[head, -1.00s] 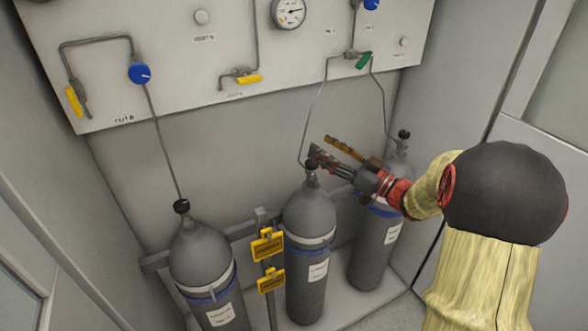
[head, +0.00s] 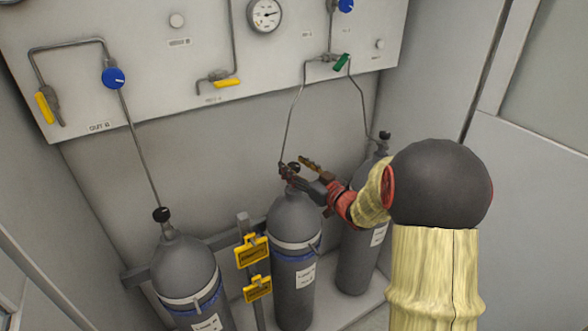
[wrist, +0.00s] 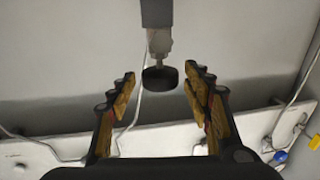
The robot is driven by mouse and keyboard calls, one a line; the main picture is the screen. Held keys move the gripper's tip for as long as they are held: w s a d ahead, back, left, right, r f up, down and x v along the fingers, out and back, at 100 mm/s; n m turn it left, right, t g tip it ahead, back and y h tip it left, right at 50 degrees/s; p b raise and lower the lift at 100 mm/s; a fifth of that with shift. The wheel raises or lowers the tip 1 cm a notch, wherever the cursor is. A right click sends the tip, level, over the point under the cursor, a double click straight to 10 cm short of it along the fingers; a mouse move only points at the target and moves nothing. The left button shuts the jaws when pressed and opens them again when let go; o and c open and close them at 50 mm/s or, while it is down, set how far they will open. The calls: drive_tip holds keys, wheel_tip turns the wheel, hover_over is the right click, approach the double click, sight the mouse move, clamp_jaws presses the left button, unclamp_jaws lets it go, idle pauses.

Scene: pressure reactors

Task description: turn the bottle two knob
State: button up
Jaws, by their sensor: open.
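Three grey gas bottles stand in a row in the head view. The middle bottle (head: 294,222) has a black knob (head: 294,167) on top, partly hidden by my gripper. My gripper (head: 298,168) is at this knob, coming from the right with its fingers apart. In the wrist view the black knob (wrist: 160,79) sits on its metal stem between and a little beyond the two open fingertips (wrist: 160,80). There is a gap on both sides, so the fingers do not appear to touch it.
The left bottle (head: 184,270) and right bottle (head: 358,250) stand on either side. Yellow tags (head: 251,251) hang between the left and middle bottles. A thin pipe (head: 291,118) rises behind my gripper to the wall panel (head: 150,75) with valves and a gauge (head: 265,14).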

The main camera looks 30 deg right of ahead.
drive_tip(key=shift+w+a, duration=0.1)
drive_tip(key=shift+w, duration=0.15)
drive_tip(key=shift+c, duration=0.5)
drive_tip(key=c, duration=1.1)
